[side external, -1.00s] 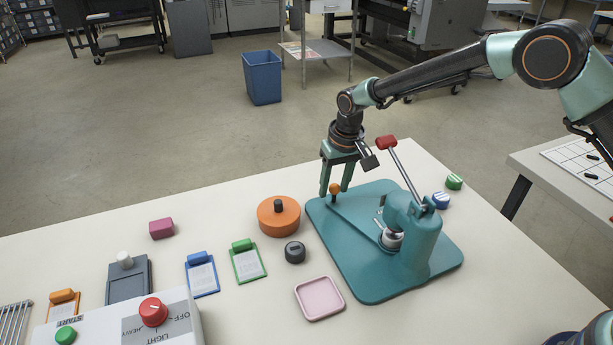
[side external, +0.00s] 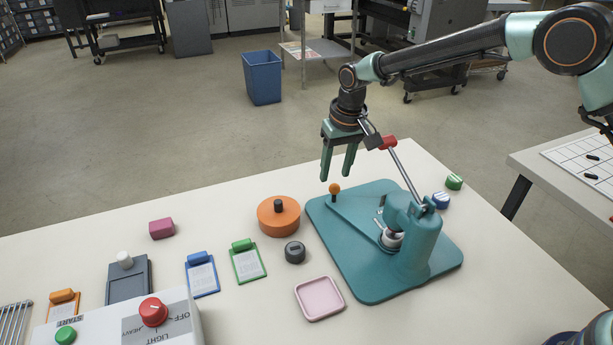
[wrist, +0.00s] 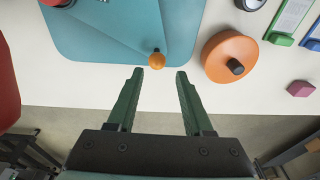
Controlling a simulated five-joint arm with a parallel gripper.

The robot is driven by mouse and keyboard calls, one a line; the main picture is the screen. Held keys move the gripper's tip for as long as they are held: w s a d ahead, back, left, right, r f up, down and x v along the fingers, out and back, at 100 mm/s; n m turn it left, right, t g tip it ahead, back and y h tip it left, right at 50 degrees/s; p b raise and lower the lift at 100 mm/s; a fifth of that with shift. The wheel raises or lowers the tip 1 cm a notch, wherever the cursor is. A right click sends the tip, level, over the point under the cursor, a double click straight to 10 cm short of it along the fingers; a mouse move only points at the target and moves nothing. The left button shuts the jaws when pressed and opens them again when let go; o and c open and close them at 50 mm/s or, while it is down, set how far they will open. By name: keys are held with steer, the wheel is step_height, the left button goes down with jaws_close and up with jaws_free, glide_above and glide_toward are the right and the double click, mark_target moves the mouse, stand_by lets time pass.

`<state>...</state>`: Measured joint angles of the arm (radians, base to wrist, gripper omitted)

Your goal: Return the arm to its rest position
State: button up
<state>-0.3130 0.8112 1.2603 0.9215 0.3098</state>
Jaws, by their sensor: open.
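My gripper (side external: 337,178) hangs above the far edge of the teal press base (side external: 353,278), pointing down, with its two fingers apart and nothing between them. In the wrist view my gripper (wrist: 162,72) is also open and empty. An orange ball knob (side external: 334,188) on a short dark stem stands on the base's far corner, just below the fingertips; the knob also shows in the wrist view (wrist: 156,60), just beyond the fingers. The press lever with its red handle (side external: 388,142) leans up close beside my wrist.
An orange round pot (side external: 279,217) with a dark knob stands left of the base. A grey cylinder (side external: 295,252), a pink tray (side external: 319,298), clipboards (side external: 202,275) and a magenta block (side external: 162,229) lie nearer or farther left. Table space beyond the magenta block is clear.

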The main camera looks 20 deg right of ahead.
steer(key=s+d+r+t, duration=0.1)
steer(key=s+d+r, duration=0.2)
steer(key=d+r, duration=0.35)
steer(key=s+d+r, duration=0.3)
steer(key=s+r, duration=0.1)
steer(key=r, duration=0.5)
steer(key=s+d+t, duration=0.1)
steer(key=s+d, duration=0.2)
steer(key=s, duration=0.5)
steer(key=s+d+t, duration=0.1)
steer(key=s+d, duration=0.3)
steer(key=s, duration=0.5)
steer(key=shift+d+r+t+h, duration=0.25)
steer(key=shift+r+t+h, duration=0.05)
steer(key=shift+t, duration=0.1)
